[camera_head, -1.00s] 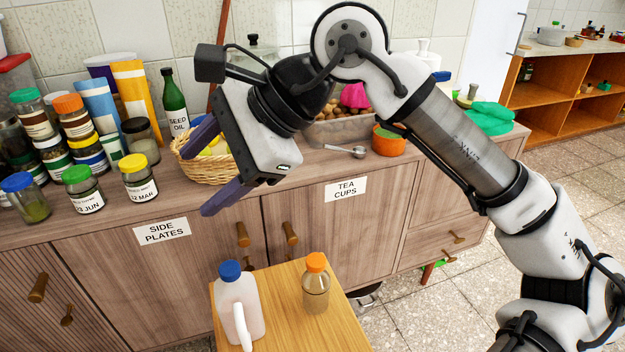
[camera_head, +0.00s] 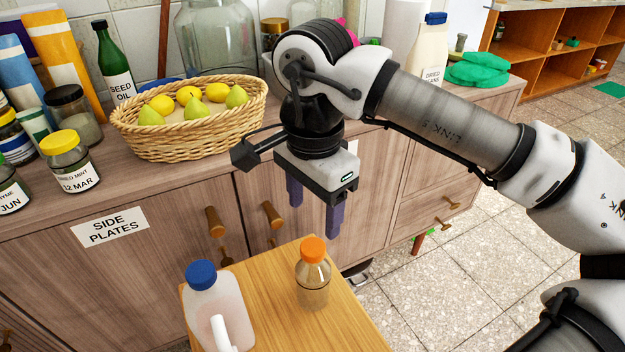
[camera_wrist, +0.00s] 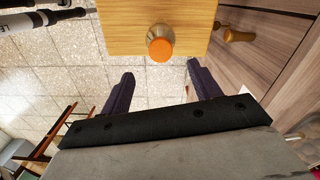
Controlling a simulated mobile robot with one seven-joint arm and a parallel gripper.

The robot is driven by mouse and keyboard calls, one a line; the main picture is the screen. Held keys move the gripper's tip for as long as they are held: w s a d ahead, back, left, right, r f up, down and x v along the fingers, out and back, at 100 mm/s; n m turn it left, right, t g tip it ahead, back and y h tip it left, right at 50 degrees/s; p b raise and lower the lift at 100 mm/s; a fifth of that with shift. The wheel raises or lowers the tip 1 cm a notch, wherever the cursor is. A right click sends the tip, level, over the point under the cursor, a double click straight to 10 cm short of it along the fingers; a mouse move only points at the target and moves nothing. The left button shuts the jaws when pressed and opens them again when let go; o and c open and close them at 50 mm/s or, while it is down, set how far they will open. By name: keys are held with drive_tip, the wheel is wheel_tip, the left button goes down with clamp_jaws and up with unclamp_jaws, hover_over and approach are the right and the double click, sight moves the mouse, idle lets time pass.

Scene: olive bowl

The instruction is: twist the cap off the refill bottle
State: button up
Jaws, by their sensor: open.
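A small clear bottle with an orange cap (camera_head: 313,274) stands upright on a small wooden table, its cap on; I take it as the refill bottle, though no label shows. It also shows from above in the wrist view, where its orange cap (camera_wrist: 161,48) lies ahead of and between the fingers, near the table's edge. My gripper (camera_head: 314,215) points down, open and empty, above and beyond the bottle in the head view, apart from it. Its two dark fingers also show in the wrist view (camera_wrist: 160,72).
A white jug with a blue cap (camera_head: 217,305) stands left of the bottle on the wooden table (camera_head: 262,298). The counter behind holds a fruit basket (camera_head: 190,140), jars and a glass jar (camera_head: 215,40). Table surface right of the bottle is bare.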

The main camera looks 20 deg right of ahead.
sight(313, 246)
wheel_tip(313, 246, down, 8)
drive_tip(key=shift+r, duration=0.1)
idle(0.4)
drive_tip(key=c, duration=1)
drive_tip(key=shift+w+n+b, duration=0.1)
drive_tip(key=shift+n+b, duration=0.75)
drive_tip(key=shift+n, duration=0.35)
drive_tip(key=shift+c, duration=0.2)
drive_tip(key=shift+n, duration=1.1)
drive_tip(key=shift+b, duration=0.3)
drive_tip(key=shift+n+b, duration=0.45)
drive_tip(key=shift+n, duration=0.35)
drive_tip(key=shift+n+b, duration=0.55)
drive_tip(key=shift+n, duration=0.95)
